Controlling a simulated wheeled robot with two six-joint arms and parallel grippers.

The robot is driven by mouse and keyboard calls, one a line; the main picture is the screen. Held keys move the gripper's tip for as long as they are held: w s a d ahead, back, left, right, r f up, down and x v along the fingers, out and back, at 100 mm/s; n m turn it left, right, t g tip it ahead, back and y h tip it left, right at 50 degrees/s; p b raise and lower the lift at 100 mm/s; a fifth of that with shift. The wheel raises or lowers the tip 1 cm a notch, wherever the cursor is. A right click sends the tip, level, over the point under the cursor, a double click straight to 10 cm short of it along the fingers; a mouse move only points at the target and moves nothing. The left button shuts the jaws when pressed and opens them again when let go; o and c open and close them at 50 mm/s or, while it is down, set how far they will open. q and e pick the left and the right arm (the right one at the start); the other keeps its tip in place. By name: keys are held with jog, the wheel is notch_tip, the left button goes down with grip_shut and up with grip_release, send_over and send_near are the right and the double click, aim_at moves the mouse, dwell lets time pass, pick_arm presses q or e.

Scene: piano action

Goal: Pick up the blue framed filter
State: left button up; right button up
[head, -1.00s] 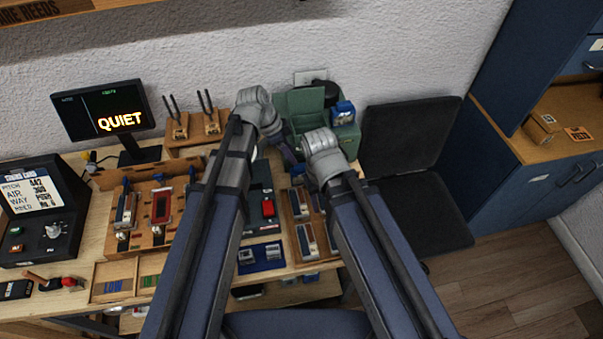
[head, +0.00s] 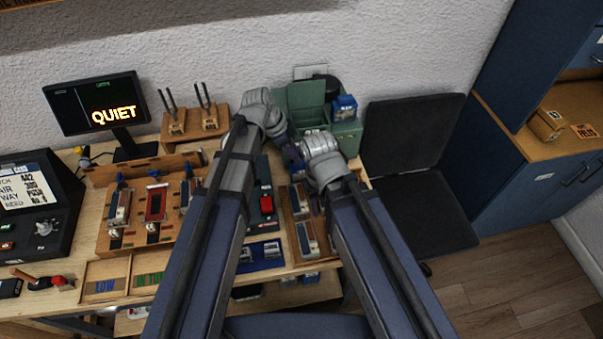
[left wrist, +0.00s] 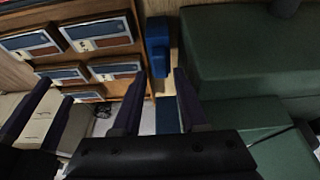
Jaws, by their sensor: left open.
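A blue piece (head: 344,107) with a pale top sits at the right of the green box (head: 346,135); it looks like the blue framed filter, but its frame is too small to make out. My left gripper (head: 288,150) is in front of the green box, partly hidden by its arm. In the left wrist view its two dark fingers (left wrist: 160,102) are apart with nothing held. A blue block (left wrist: 157,40) shows beyond them, beside the green box (left wrist: 245,50); I cannot tell whether it is the filter. My right gripper (head: 318,200) is mostly hidden below its wrist.
A wooden tray (left wrist: 68,15) of blue and red modules lies beside the left gripper. A rack (head: 135,235), two-pronged stands (head: 178,125) and a monitor (head: 96,104) stand left on the bench. A black chair (head: 415,140) is at right.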

aim_at(301, 170)
pick_arm(q)
jog(key=b+x, duration=0.2)
jog(key=x, duration=0.2)
jog(key=shift+a+b, duration=0.1)
jog(key=shift+b, duration=0.25)
pick_arm(e)
notch_tip(301, 170, down, 4)
jog(key=shift+r, duration=0.2)
pick_arm(q)
jog(key=shift+r, duration=0.15)
pick_arm(e)
jog(key=shift+r, duration=0.1)
pick_arm(q)
grip_shut()
